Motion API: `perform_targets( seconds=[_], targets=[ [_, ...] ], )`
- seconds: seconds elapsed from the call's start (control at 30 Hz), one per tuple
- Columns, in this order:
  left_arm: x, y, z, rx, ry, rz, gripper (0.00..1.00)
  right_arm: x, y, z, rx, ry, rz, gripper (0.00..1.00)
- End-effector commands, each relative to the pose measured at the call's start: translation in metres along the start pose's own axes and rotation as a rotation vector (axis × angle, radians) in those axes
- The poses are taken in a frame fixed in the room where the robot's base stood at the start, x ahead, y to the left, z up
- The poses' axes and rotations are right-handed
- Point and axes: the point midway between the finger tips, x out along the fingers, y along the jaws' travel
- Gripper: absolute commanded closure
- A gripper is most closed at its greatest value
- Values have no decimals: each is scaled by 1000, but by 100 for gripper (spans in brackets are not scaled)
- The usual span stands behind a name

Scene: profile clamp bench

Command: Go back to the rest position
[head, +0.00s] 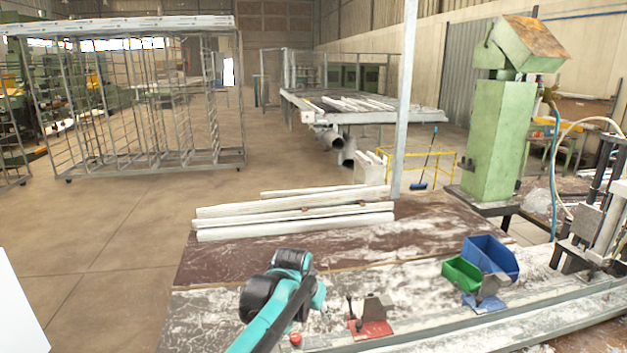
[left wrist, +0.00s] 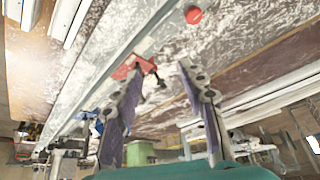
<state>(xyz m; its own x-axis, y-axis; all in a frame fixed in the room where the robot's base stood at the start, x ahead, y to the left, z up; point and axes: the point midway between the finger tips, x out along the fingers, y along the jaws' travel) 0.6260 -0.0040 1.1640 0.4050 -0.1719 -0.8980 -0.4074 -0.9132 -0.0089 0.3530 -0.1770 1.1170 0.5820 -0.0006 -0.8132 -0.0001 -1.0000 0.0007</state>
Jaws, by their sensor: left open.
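My left arm, teal and black, reaches over the bench in the head view, with its gripper end (head: 292,262) above the dusty bench top and the fingers hidden by the arm. In the left wrist view the two fingers of the left gripper (left wrist: 160,76) stand wide apart with nothing between them. A red-based clamp (head: 370,328) sits on the bench to the right of the arm; it also shows beyond the fingers in the left wrist view (left wrist: 133,66). My right gripper is not in view.
White profiles (head: 295,221) lie stacked at the back of the bench (head: 225,262). A green bin (head: 462,274), a blue bin (head: 491,256) and a blue-based clamp (head: 486,300) stand to the right. A red knob (head: 295,339) is close beside the arm. A metal rail (head: 450,332) runs along the front.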

Motion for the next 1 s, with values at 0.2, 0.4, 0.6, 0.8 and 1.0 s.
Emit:
perform_targets(
  seconds=[0.2, 0.4, 0.6, 0.8, 1.0],
  targets=[
    [-38, -32, 84, -102, 41, -54, 58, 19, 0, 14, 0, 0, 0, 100],
    [-56, -48, 167, -190, 80, -104, 58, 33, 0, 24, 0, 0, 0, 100],
    [-55, -54, 254, -275, 118, -153, 58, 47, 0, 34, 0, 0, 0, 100],
    [-41, -56, 319, -339, 148, -192, 58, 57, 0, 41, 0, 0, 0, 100],
    [-34, -55, 344, -365, 161, -207, 58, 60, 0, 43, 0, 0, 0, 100]
  ],
)
